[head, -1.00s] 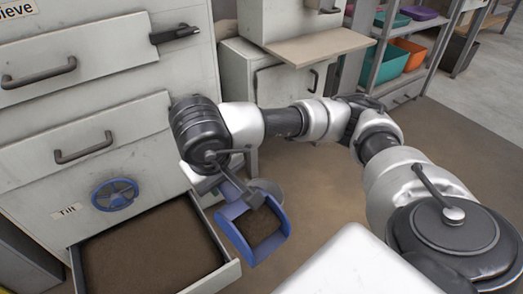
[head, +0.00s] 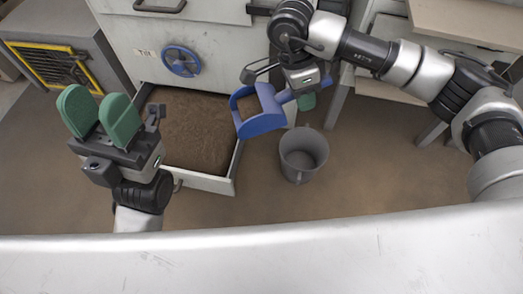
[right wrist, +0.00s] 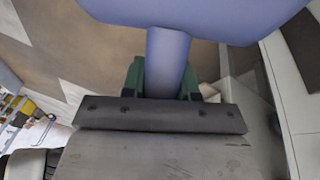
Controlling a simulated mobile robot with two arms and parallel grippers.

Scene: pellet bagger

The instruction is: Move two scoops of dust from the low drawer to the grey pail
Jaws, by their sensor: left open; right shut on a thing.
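The low drawer (head: 232,170) stands open with brown dust (head: 185,132) across its floor. My right gripper (head: 307,96) is shut on the handle of the blue scoop (head: 262,124). In the right wrist view, the green fingers (right wrist: 163,80) clasp the scoop's handle (right wrist: 166,60). The scoop appears over the drawer's right side, with brown showing inside its rim; how much dust it holds is unclear. The grey pail (head: 303,155) stands on the floor right of the drawer, its visible inside grey. My left gripper (head: 100,112) is open and empty, left of the drawer, green fingers up.
The cabinet front carries a blue handwheel (head: 181,61) beside a "Tilt" label (head: 145,53). A grey unit with a yellow-framed grille (head: 50,66) stands at left. A bench (head: 470,22) stands at upper right. Floor right of the pail is clear.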

